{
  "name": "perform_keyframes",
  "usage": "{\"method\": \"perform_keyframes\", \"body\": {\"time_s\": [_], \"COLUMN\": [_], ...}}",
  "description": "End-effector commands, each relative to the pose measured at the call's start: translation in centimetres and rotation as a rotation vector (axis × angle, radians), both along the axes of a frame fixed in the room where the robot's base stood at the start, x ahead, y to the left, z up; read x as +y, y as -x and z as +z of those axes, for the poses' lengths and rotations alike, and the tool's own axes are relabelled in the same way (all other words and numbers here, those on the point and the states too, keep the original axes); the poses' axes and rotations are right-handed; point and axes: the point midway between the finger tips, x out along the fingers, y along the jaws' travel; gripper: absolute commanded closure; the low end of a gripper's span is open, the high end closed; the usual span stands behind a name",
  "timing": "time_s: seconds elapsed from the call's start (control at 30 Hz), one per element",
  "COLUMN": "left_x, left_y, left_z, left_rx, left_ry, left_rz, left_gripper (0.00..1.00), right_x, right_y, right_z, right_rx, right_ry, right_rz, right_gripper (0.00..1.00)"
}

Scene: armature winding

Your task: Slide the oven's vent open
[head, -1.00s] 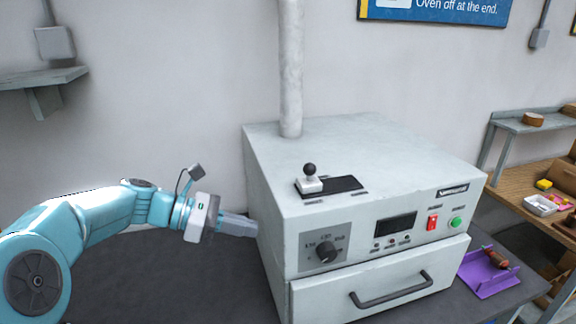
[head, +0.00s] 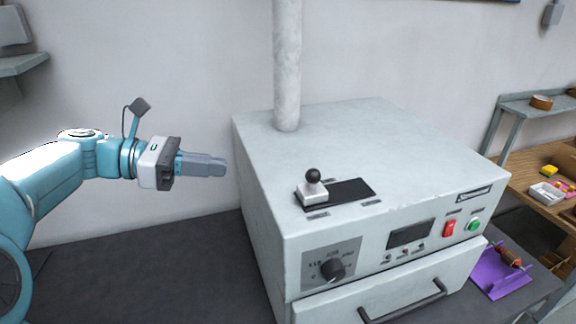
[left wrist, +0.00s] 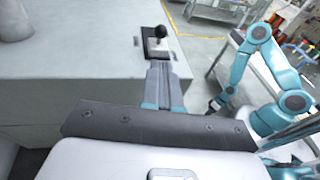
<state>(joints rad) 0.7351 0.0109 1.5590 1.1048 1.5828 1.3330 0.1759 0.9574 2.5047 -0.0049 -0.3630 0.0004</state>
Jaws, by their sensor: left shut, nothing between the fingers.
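The oven (head: 400,140) is a white box on the dark bench. On its top, a vent slider with a black ball knob (head: 313,176) on a white block sits at the left end of a dark slot (head: 350,191). The knob also shows in the left wrist view (left wrist: 159,31), ahead of the fingertips. My left gripper (head: 224,168) is shut and empty, just left of the oven and apart from the slider. It also shows in the left wrist view (left wrist: 160,68). My right gripper does not show in the head view; an arm of mine appears at the right of the wrist view.
A white flue pipe (head: 287,70) rises from the oven's back left. The front has a dial (head: 332,270), a red switch (head: 449,228), a green button (head: 474,224) and a drawer handle (head: 405,303). A purple tray (head: 488,283) with a wound part lies to the right.

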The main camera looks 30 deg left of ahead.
Motion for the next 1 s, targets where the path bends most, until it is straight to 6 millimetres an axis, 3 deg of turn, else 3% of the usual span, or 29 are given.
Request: {"method": "perform_keyframes", "body": {"time_s": [0.53, 1.0], "left_x": [-1.0, -8.2], "left_y": [0.1, -5.5], "left_z": [-0.3, -2.2], "left_rx": [-0.001, -0.002], "left_ry": [0.000, 0.001], "left_rz": [-0.001, -0.006], "left_gripper": [1.00, 1.00], "right_x": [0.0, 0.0], "right_y": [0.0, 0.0], "right_z": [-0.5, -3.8], "right_rx": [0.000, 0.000], "right_ry": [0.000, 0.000], "right_rz": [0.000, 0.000], "right_gripper": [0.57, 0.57]}}
